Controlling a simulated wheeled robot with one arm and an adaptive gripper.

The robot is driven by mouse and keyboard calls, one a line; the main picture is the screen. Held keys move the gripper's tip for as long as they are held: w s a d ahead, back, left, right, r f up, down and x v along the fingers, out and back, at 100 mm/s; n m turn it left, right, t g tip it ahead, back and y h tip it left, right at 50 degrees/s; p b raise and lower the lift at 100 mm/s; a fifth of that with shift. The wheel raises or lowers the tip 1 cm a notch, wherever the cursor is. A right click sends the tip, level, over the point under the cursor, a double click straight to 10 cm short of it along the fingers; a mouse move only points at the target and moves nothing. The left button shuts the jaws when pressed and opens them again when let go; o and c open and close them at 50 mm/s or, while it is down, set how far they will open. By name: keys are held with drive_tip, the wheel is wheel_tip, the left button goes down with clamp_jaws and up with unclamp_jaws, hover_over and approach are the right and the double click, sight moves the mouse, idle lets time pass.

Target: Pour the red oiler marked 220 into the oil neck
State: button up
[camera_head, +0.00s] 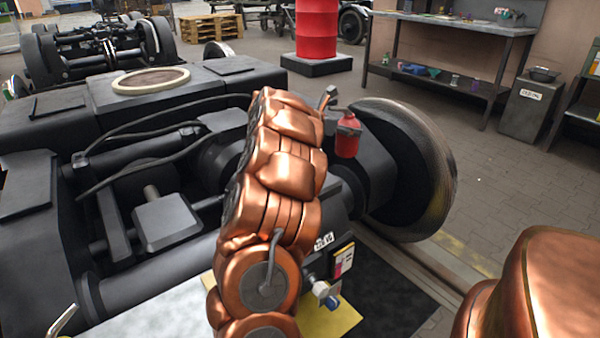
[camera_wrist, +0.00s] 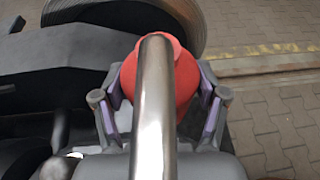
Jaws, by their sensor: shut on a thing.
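The red oiler (camera_head: 347,146) is held in the air beside the dark wheel, just right of my copper arm in the head view. My gripper (camera_head: 348,129) is shut on its body. In the wrist view, the red oiler (camera_wrist: 186,85) sits between the two fingers of my gripper (camera_wrist: 161,92). A thick metal tube crosses in front of it and hides its middle. The 220 marking cannot be read in either view. I cannot make out the oil neck for certain; my arm covers part of the bogie.
The large wheel (camera_head: 428,170) stands right of the oiler. The dark bogie frame (camera_head: 60,130) fills the left. A workbench (camera_head: 460,22) and red drum (camera_head: 317,30) stand behind.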

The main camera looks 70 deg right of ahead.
drive_tip(key=shift+r, duration=0.2)
drive_tip(key=shift+r+p, duration=1.5)
drive_tip(key=shift+r, duration=1.3)
drive_tip(key=shift+s, duration=0.15)
